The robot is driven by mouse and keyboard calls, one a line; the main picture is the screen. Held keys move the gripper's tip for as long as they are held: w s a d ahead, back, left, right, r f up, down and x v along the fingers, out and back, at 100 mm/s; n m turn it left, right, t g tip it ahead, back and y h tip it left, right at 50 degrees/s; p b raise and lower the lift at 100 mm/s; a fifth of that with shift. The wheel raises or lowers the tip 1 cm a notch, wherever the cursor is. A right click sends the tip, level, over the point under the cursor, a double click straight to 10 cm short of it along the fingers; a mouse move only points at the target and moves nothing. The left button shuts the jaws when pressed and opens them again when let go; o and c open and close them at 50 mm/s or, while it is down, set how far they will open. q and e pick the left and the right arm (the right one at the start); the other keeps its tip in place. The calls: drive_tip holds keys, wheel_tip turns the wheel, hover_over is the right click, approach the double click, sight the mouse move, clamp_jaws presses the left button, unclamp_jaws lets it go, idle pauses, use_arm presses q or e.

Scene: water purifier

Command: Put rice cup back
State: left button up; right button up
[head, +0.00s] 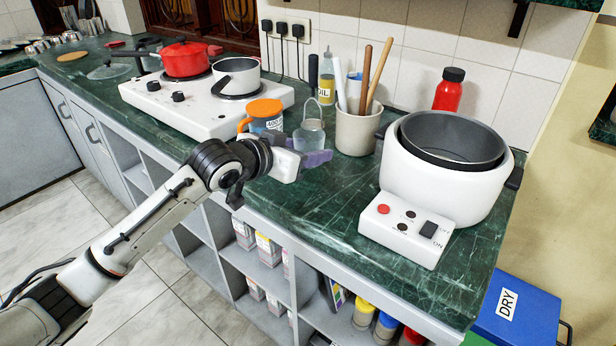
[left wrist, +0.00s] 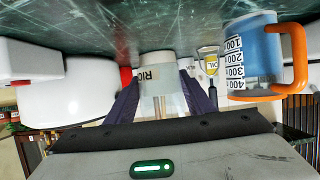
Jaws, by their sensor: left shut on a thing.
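The rice cup (head: 309,138) is a clear cup with a thin raised handle, above or on the green counter in the head view. In the left wrist view, which looks upside down, the rice cup (left wrist: 150,75) carries a label reading "RIC" and sits between the purple fingers. My left gripper (head: 317,158) is shut on it; the fingers (left wrist: 160,100) press from both sides. I cannot tell whether its base touches the counter. My right gripper is not in view.
An orange-rimmed measuring jug (head: 264,124) stands close left of the cup. A utensil crock (head: 357,132) is close right, with an oil bottle (head: 326,80) behind. A white rice cooker (head: 440,175) stands open further right. The counter's front middle (head: 320,205) is clear.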

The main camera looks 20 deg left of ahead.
sight(308, 182)
use_arm(q)
drive_tip(key=shift+f+b, duration=0.4)
drive_tip(key=shift+f, duration=2.3)
drive_tip(key=o, duration=1)
drive_tip(key=shift+f, duration=0.1)
drive_tip(key=p+v, duration=0.1)
drive_tip(key=v, duration=1.1)
